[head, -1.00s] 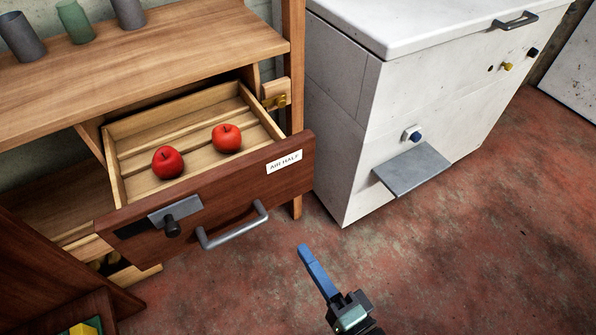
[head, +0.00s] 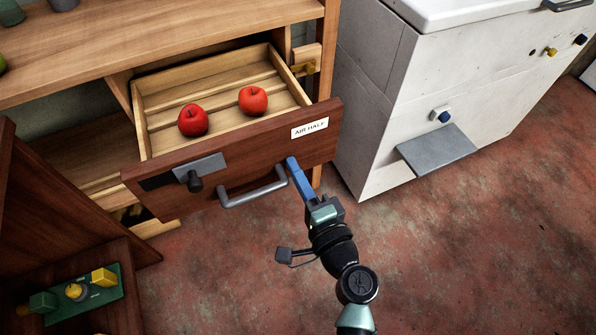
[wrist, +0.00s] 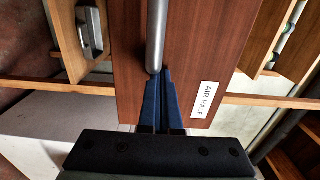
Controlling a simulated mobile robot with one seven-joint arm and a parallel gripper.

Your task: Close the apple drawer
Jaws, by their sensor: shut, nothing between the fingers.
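The apple drawer (head: 262,152) is pulled out of the wooden unit, with a dark red-brown front and a label reading "AIR HALF". Two red apples, one on the left (head: 193,120) and one on the right (head: 253,100), lie inside it. A grey bar handle (head: 252,190) and a dark knob on a metal plate (head: 198,172) are on the front. My gripper (head: 292,163) is shut and empty, its blue fingers at the drawer front by the right end of the handle. In the wrist view the fingertips (wrist: 159,75) meet the handle's end (wrist: 156,40); I cannot tell whether they touch.
A white cabinet (head: 400,90) with a grey ledge (head: 437,150) stands to the right. At lower left, another compartment holds a green board (head: 85,300) with yellow and green pieces. The red floor (head: 480,260) at the right front is clear.

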